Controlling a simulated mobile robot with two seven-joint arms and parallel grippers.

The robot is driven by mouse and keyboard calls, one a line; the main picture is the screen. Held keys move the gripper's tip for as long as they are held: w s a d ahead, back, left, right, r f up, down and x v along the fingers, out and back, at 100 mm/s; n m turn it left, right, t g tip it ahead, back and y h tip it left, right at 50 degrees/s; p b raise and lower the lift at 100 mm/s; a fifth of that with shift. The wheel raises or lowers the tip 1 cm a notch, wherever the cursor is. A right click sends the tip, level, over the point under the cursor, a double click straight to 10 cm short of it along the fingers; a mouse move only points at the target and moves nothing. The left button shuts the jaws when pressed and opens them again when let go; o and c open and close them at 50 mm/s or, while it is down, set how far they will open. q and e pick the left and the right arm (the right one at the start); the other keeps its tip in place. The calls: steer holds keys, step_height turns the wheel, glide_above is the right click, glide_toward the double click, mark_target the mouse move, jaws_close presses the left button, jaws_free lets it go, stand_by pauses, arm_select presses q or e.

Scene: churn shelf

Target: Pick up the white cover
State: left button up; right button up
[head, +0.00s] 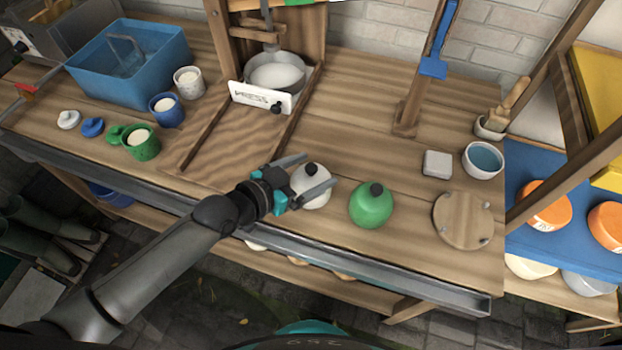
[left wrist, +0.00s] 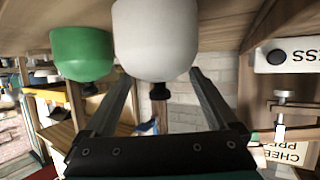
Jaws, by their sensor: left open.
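The white cover (head: 311,172), a dome with a black knob, stands on the wooden bench near its front edge. My left gripper (head: 308,172) is open with its fingers on either side of the cover in the head view, partly hiding it. In the left wrist view, which looks upside down, the white cover (left wrist: 155,42) is just past the fingertips (left wrist: 160,78), its knob between the lines of the fingers. I cannot tell whether either finger touches it. My right gripper is not in view.
A similar green cover (head: 371,207) stands close on the right, beside a round wooden board (head: 463,221). A wooden press with a white pot (head: 277,72) is behind. Small pots (head: 141,143), lids and a blue tub (head: 130,63) are at left. Bench surface behind the green cover is clear.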

mark_target(321, 167)
arm_select(q)
steer(key=shift+x, duration=1.6)
